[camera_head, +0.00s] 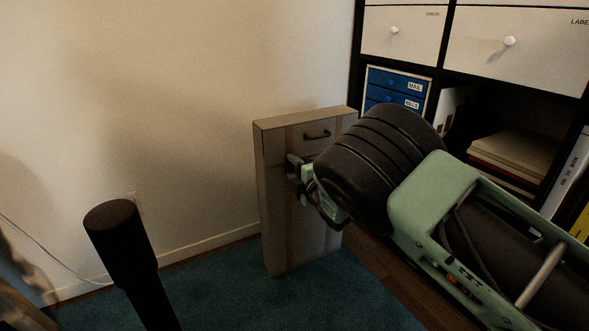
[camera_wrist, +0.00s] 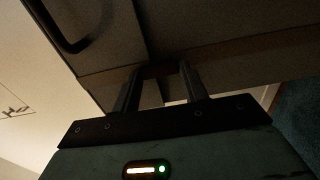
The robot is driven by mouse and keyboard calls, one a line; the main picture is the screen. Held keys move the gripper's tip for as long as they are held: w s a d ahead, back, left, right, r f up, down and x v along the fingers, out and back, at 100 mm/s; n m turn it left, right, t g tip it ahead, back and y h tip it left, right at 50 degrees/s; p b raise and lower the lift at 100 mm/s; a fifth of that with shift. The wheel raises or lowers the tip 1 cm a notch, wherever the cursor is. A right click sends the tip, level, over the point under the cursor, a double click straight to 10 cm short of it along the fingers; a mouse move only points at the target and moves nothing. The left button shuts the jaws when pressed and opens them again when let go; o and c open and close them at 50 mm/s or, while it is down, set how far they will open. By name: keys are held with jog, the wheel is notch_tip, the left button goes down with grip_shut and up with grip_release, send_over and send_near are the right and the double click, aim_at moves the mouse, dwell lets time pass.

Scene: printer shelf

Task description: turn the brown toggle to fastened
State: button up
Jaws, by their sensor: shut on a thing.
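A tall beige box (camera_head: 275,205) stands upright against the wall, with a dark curved handle (camera_head: 317,135) near the top of its front. My gripper (camera_head: 293,167) is at the box's front, a little below and left of the handle. In the wrist view, its two dark fingers (camera_wrist: 160,72) reach to the box face (camera_wrist: 110,45), and the handle (camera_wrist: 65,30) shows at upper left. The fingers are shut on the brown toggle, which is mostly hidden by them and by shadow. I cannot tell which way the toggle points.
A dark shelf with white drawers (camera_head: 405,32) and blue drawers (camera_head: 392,92) stands on the right, close behind my arm. A black post (camera_head: 125,245) rises at front left. Blue carpet (camera_head: 220,285) lies in front of the box. A cable (camera_head: 40,245) runs along the left wall.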

dwell(0.5)
jog(key=o, duration=1)
jog(key=p+v, duration=0.6)
jog(key=v, duration=1.1)
jog(key=shift+s+d, duration=0.15)
jog(key=shift+s, duration=0.05)
